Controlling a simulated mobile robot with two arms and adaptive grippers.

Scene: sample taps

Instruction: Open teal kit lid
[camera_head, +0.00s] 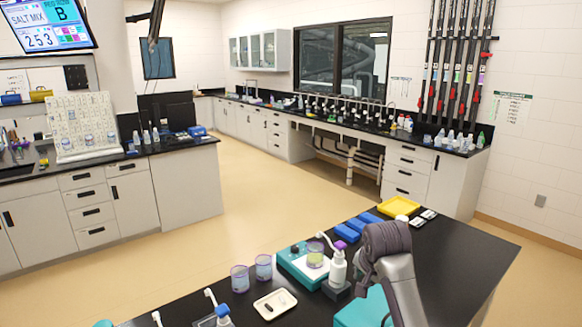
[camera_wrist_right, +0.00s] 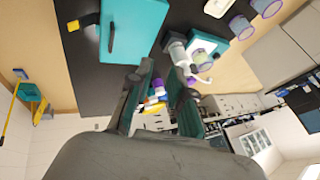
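The teal kit (camera_head: 362,311) sits at the front of the black island, partly hidden by my right arm. In the right wrist view the teal kit (camera_wrist_right: 136,32) shows a flat teal top with a small dark strip at its left side; the top looks shut. My right gripper (camera_head: 361,284) is above the table beside the kit and a white pump bottle. In the right wrist view its two fingers (camera_wrist_right: 160,72) are apart with nothing between them. Contact with the kit cannot be seen. My left gripper is not in view.
A white pump bottle (camera_head: 337,268) stands close to the gripper. A teal tray (camera_head: 290,259) holds a beaker (camera_head: 315,253). Two beakers, a white dish (camera_head: 275,303), blue blocks and a yellow tray (camera_head: 398,207) share the island. Its right side is clear.

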